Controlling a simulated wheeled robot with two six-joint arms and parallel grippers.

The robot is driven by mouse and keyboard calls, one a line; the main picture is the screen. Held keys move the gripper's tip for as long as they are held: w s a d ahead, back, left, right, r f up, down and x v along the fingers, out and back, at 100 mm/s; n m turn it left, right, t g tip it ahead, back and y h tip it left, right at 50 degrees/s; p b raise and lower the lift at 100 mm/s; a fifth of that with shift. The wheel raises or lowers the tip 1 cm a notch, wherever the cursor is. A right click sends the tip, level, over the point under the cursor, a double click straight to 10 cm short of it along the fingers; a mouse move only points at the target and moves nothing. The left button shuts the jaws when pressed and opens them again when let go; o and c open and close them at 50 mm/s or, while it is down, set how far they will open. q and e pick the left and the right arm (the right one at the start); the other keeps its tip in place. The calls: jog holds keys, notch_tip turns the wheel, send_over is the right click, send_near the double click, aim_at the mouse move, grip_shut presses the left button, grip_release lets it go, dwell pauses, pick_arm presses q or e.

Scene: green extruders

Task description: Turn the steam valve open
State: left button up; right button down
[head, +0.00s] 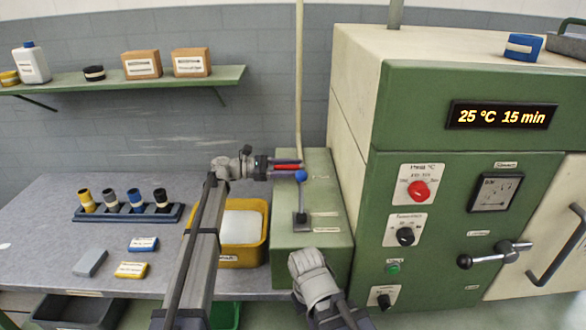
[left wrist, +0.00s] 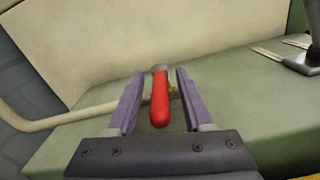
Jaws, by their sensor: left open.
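The steam valve's red handle (head: 287,167) is on the green box (head: 318,240) beside the oven, near the pale pipe. In the left wrist view the red handle (left wrist: 160,100) lies between the two purple fingers, with a gap on each side. A small brass-coloured fitting shows behind it. My left gripper (head: 289,166) is open around the handle; it also shows in the left wrist view (left wrist: 160,82). My right gripper's fingers do not show; only a grey link of mine shows at the bottom centre of the head view.
A lever with a blue knob (head: 301,176) stands on the green box just right of my left gripper. A yellow bin (head: 240,255) is behind my left arm. The green oven (head: 400,160) rises to the right. A shelf (head: 120,82) hangs at upper left.

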pick_arm(q)
jog(key=shift+c, duration=0.3)
grip_shut()
dwell(1.1)
